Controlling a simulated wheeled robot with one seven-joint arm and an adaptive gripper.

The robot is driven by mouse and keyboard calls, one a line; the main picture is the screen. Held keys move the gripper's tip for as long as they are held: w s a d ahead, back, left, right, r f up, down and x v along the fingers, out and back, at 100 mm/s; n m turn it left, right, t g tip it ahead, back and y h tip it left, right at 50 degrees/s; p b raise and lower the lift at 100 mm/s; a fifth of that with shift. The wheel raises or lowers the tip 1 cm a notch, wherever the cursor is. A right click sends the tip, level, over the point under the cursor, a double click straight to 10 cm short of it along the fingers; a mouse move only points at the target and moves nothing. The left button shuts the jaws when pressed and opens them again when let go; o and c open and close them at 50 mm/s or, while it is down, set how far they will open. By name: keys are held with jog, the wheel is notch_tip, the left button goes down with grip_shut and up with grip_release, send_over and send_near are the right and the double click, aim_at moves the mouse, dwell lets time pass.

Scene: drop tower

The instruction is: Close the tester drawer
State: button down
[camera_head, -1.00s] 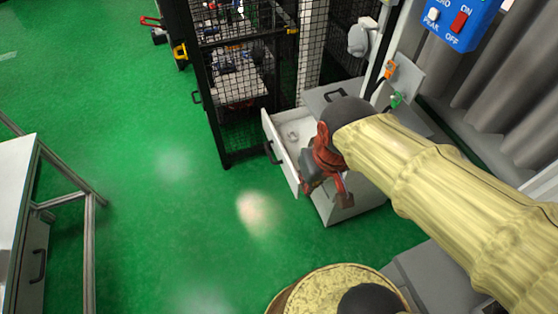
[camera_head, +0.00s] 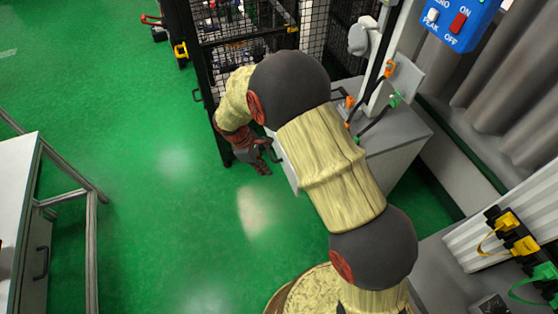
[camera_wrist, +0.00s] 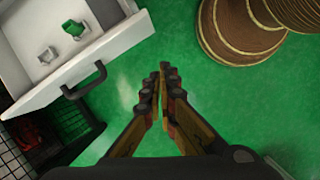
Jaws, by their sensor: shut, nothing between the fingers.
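The tester drawer is pulled open from the grey cabinet (camera_head: 400,148). In the head view my arm hides most of it, and only part of its white front (camera_head: 286,168) shows. In the wrist view the drawer front (camera_wrist: 90,68) lies at the upper left with a dark bar handle (camera_wrist: 87,82). A green piece (camera_wrist: 74,29) and a small grey piece (camera_wrist: 47,56) lie inside. My gripper (camera_head: 262,165) is in front of the drawer, left of its handle in the head view. In the wrist view the gripper (camera_wrist: 163,72) is shut and empty, apart from the handle.
A black mesh cage (camera_head: 232,50) stands just behind the gripper. A blue switch box (camera_head: 462,20) is at the upper right. A white-topped bench (camera_head: 15,180) stands at the left. The green floor (camera_head: 150,200) between bench and drawer is clear.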

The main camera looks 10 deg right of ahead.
jog(key=w+n+t, duration=0.2)
jog(key=w+n, duration=0.4)
jog(key=w, duration=0.1)
jog(key=w+d+f+b, duration=0.1)
jog(key=d+f+b, duration=0.4)
jog(key=d+f, duration=0.2)
jog(key=shift+d+f+h, duration=0.15)
jog(key=shift+f+h, duration=0.15)
jog(key=shift+f, duration=0.65)
jog(key=shift+w, duration=0.1)
jog(key=w+d+p, duration=0.2)
jog(key=d+p, duration=0.3)
jog(key=d, duration=1.1)
jog(key=shift+d+p, duration=0.35)
jog(key=shift+d, duration=0.05)
